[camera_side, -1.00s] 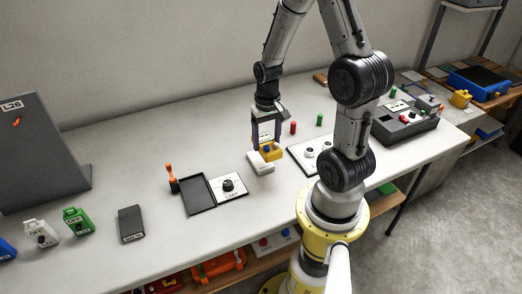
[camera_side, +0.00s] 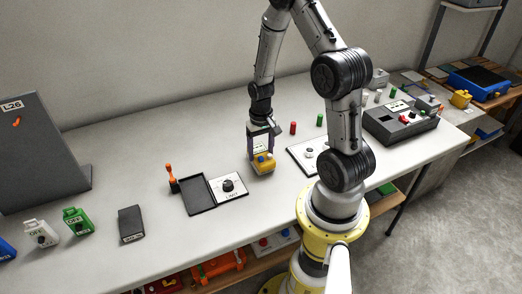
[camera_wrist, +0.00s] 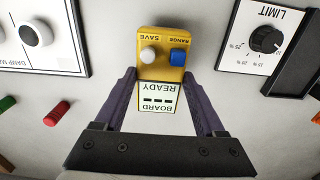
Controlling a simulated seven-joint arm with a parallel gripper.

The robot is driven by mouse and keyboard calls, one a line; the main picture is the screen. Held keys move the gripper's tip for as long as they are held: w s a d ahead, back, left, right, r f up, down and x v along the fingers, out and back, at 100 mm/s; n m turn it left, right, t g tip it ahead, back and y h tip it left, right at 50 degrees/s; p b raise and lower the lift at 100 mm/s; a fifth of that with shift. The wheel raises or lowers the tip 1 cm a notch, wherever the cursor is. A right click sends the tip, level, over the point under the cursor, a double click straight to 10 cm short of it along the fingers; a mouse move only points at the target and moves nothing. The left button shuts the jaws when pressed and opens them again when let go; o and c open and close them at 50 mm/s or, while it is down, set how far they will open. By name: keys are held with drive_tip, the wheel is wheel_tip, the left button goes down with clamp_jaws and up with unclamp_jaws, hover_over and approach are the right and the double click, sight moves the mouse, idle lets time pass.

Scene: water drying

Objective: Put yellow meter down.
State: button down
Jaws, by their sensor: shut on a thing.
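The yellow meter (camera_side: 263,164) is in my gripper (camera_side: 261,147), low over the middle of the white table, between two white dial panels. I cannot tell whether it touches the table. In the wrist view the meter (camera_wrist: 163,68) shows a grey knob, a blue button, the words SAVE and RANGE, and a white display reading BOARD READY. The purple fingers of my gripper (camera_wrist: 160,76) are on either side of it, shut on it. The fingers hide part of its sides.
The LIMIT panel (camera_side: 229,186) with a black tray (camera_side: 198,197) is at the left. Another dial panel (camera_side: 300,152) is at the right. An orange-handled lever (camera_side: 172,178) stands left of the tray. Bare table lies around the meter.

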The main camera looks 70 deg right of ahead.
sight(261, 153)
unclamp_jaws()
drive_tip(key=shift+f, duration=0.1)
wheel_tip(261, 153, up, 11)
drive_tip(key=a+r+n+t, duration=0.2)
drive_tip(key=a+r+n, duration=0.2)
drive_tip(key=a+r, duration=0.6)
drive_tip(key=s+a+r+n+t, duration=0.3)
drive_tip(key=s+a+r+n, duration=0.2)
drive_tip(key=s+a+r, duration=0.2)
drive_tip(key=shift+s+a+t, duration=0.3)
drive_tip(key=shift+s+a, duration=0.5)
drive_tip(key=shift+a, duration=0.4)
